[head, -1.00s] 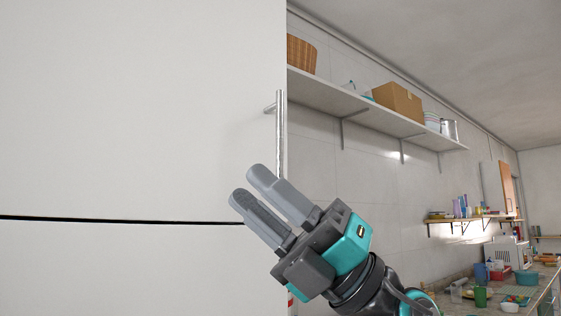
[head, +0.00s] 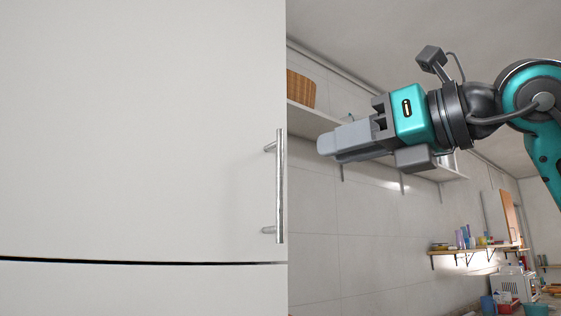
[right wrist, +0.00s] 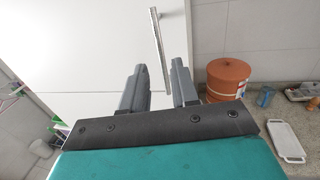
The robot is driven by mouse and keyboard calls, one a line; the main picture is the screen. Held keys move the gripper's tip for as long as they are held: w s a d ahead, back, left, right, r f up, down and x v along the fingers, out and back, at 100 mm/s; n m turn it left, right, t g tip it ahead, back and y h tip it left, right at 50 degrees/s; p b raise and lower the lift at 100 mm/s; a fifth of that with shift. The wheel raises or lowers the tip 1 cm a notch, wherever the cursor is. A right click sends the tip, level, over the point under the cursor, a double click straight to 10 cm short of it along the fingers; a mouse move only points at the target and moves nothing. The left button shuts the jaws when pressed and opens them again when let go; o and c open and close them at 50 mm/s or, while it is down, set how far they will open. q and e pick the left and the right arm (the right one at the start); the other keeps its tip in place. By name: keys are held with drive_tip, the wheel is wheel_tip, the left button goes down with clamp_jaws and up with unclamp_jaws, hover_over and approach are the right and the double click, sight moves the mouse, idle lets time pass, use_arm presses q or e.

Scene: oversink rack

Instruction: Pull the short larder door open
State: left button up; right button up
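A plain white larder door (head: 140,130) fills the left of the head view and looks shut. A dark seam (head: 140,262) runs below it. Its upright metal bar handle (head: 281,186) is near its right edge. My right gripper (head: 324,149) is to the right of the handle's upper end, pointing left, apart from it. In the right wrist view the fingers (right wrist: 160,82) are spread with nothing between them, and the handle (right wrist: 159,50) shows beyond the gap. My left gripper is out of view.
A wall shelf (head: 305,118) with a wicker basket (head: 300,90) is behind my right arm. A lower shelf (head: 475,249) holds several small items. An orange-brown round container (right wrist: 228,75) and a white tray (right wrist: 287,142) appear in the right wrist view.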

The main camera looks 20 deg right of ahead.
sight(280, 164)
drive_tip(key=p+x, duration=0.2)
drive_tip(key=x, duration=0.9)
drive_tip(key=shift+a, duration=0.1)
drive_tip(key=shift+c, duration=0.3)
clamp_jaws()
